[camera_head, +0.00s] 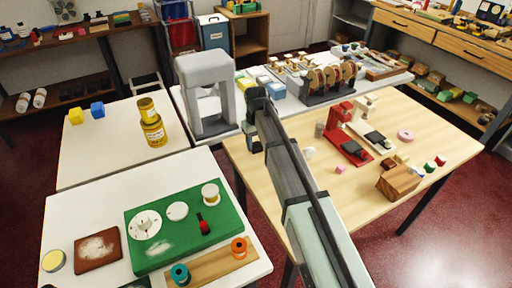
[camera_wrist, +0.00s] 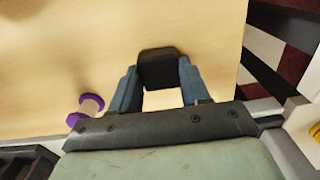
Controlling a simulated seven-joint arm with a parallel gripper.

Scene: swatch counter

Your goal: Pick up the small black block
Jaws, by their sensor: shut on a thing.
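The small black block (camera_wrist: 159,68) is between the two blue fingers of my gripper (camera_wrist: 157,75) in the wrist view. The fingers flank it on the left and right, and the gripper is shut on it. Pale wooden tabletop shows beyond the block; whether the block touches it or hangs above it I cannot tell. In the head view my dark arm reaches to the left edge of the wooden table (camera_head: 285,165), and I cannot make out the block there.
A purple-ended spool (camera_wrist: 91,105) lies left of my gripper in the wrist view. In the head view, a grey arch (camera_head: 207,88) stands just left of my arm. A red press (camera_head: 345,138) and a wooden block (camera_head: 398,183) stand to the right.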

